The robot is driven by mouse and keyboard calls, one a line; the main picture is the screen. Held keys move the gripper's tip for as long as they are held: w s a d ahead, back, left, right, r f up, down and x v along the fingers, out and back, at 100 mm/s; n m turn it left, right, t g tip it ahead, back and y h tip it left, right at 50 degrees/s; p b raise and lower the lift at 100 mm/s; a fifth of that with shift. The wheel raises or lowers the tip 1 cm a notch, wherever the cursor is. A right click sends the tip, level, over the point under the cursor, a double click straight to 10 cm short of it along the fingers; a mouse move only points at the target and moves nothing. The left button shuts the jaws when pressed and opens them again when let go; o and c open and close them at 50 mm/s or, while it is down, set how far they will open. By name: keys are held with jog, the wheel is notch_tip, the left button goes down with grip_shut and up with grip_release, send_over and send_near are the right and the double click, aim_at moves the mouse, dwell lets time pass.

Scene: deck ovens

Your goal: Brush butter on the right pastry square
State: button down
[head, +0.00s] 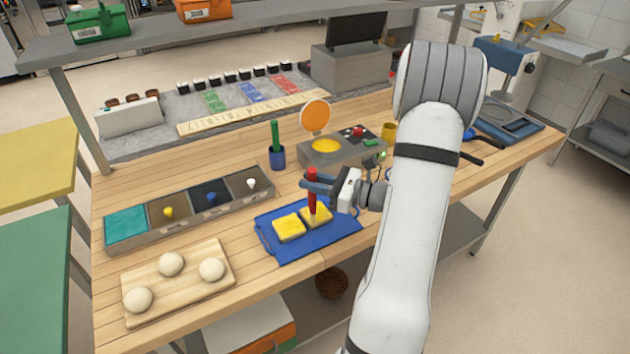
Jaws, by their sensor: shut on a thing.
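Two yellow pastry squares lie side by side on a blue tray (345,228) on the wooden bench. The left pastry square (289,228) is clear to see. The right pastry square (322,218) is partly hidden by a brush. My gripper (316,184) is shut on the red brush handle (312,178), which stands nearly upright over the right square. The brush's lower end is at the right square; I cannot tell whether it touches.
A wooden board (215,252) with 3 dough balls lies at the front left. Behind it is a divided bin (190,222). A blue cup (277,158) with a green-handled tool and a grey unit (340,152) with a yellow round well stand behind the tray.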

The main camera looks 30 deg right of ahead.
jog(key=shift+f+b, duration=0.3)
jog(key=shift+f, duration=0.1)
dwell(0.3)
jog(key=d, duration=0.5)
jog(key=shift+w+d, duration=0.1)
jog(key=shift+w, duration=0.05)
dwell(0.5)
jog(key=shift+w+f, duration=0.1)
jog(key=shift+w, duration=0.25)
jog(key=shift+a, duration=0.2)
